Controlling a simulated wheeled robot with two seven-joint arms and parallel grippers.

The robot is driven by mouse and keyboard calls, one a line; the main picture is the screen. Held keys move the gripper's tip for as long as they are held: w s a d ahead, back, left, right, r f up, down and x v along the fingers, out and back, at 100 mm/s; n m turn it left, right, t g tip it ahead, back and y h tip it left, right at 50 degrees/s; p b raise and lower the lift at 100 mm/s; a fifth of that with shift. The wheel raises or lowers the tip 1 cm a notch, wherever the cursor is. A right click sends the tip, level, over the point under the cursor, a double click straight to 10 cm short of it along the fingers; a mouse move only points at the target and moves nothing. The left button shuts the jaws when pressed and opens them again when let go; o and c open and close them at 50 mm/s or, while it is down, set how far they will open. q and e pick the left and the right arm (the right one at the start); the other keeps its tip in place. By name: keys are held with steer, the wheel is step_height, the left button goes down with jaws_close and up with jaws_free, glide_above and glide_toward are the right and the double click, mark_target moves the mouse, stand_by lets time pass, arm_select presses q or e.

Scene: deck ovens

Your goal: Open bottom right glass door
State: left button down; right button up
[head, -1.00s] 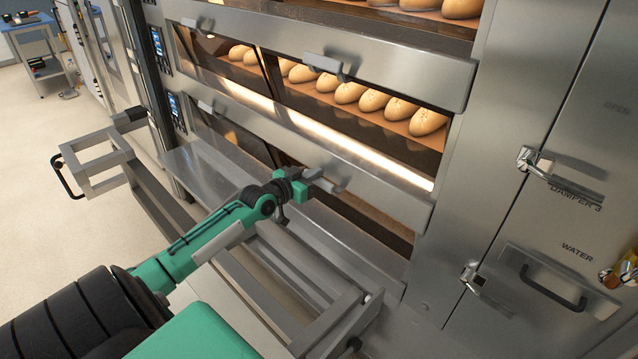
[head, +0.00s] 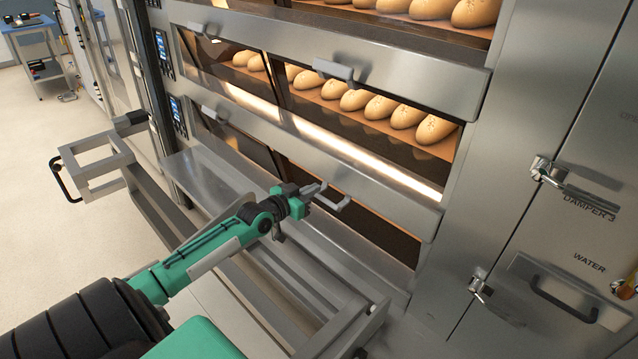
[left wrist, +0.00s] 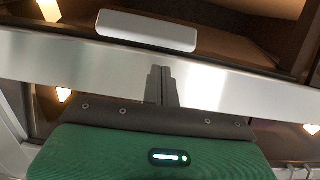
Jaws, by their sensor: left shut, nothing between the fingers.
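The bottom right glass door (head: 388,232) is the dark pane low on the oven front, under a broad steel band. Its grey bar handle (head: 343,205) is beside my left gripper (head: 322,190) in the head view. The left gripper is shut and empty, with its fingers close to the handle. In the left wrist view the handle (left wrist: 147,30) lies above my shut fingers (left wrist: 160,85), which point at the steel band (left wrist: 225,88). I cannot tell whether they touch anything. The door appears closed. My right gripper is not in view.
The deck above holds several loaves (head: 375,104) behind glass with its own handle (head: 334,70). A steel rail frame (head: 340,325) stands low in front of the oven. A steel cabinet (head: 530,200) with latches is at the right. Open floor (head: 70,240) lies left.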

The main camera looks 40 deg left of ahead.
arm_select(q)
steer(key=s+p, duration=0.1)
steer(key=s+d+p, duration=0.1)
steer(key=s, duration=0.1)
steer(key=s+f+p, duration=0.1)
steer(key=shift+s+d+f+p, duration=0.1)
steer(key=shift+s+d+p, duration=0.2)
steer(key=shift+s+p, duration=0.1)
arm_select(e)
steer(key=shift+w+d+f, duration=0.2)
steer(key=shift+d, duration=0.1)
arm_select(q)
steer(key=shift+d+r, duration=0.1)
steer(key=shift+r, duration=0.1)
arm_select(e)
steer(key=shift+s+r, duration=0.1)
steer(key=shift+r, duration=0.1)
arm_select(q)
steer(key=shift+w, duration=0.1)
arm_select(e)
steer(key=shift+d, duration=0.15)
